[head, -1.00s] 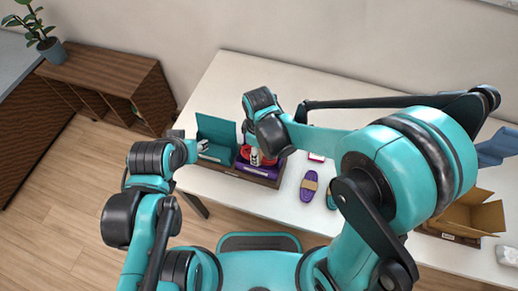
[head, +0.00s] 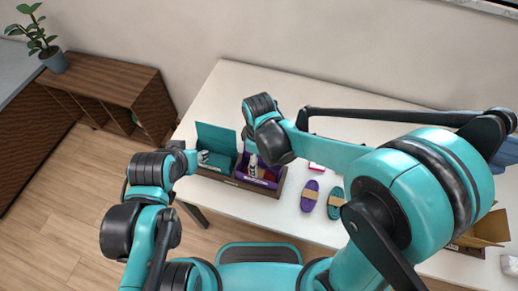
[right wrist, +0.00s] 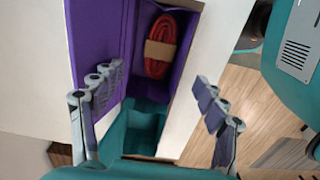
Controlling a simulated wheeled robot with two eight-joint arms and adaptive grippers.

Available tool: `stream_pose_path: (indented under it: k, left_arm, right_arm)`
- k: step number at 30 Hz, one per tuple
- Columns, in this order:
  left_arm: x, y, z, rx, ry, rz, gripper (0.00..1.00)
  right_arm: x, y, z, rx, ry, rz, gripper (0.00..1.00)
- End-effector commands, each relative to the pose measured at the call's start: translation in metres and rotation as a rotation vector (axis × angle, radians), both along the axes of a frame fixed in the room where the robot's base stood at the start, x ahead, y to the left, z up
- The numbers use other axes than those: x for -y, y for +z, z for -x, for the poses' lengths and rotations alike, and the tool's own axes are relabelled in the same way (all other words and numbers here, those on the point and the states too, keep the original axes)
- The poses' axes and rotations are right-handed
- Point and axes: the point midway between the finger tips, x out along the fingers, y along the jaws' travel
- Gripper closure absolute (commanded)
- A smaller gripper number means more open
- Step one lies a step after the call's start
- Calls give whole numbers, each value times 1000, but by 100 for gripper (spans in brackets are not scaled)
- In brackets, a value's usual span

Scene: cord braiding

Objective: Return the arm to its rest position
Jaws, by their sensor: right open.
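A red cord bundle with a tan band (right wrist: 160,48) lies inside the purple compartment (right wrist: 97,30) in the right wrist view. In the head view the purple compartment (head: 270,182) sits in a brown tray beside a teal compartment with a raised lid (head: 216,138). My right gripper (head: 253,168) is above the purple compartment. In the right wrist view its fingers (right wrist: 158,85) are spread wide with nothing between them.
A purple bundle (head: 310,196) and a teal bundle (head: 335,204) lie on the white table (head: 225,95) right of the tray. An open cardboard box (head: 485,232) is at the far right. My right forearm covers part of the table. A wooden shelf (head: 105,75) stands at left.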

Motion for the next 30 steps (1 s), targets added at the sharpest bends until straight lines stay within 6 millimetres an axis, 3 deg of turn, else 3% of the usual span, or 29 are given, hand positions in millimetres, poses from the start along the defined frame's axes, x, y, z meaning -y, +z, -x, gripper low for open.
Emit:
stream_pose_path:
  k: [12,18,23,26,30]
  left_arm:
    - [0,0,0,0,0,0,60]
    - [0,0,0,0,0,0,60]
    - [0,-1,0,0,0,0,60]
    - [0,-4,0,0,0,0,60]
    - [0,-14,0,0,0,0,60]
  right_arm:
    - [0,84,1,0,0,0,27]
    - [0,101,1,0,0,0,27]
    - [3,103,1,6,-14,-2,27]
    - [18,104,3,41,-94,-20,27]
    - [60,104,11,150,-347,-80,27]
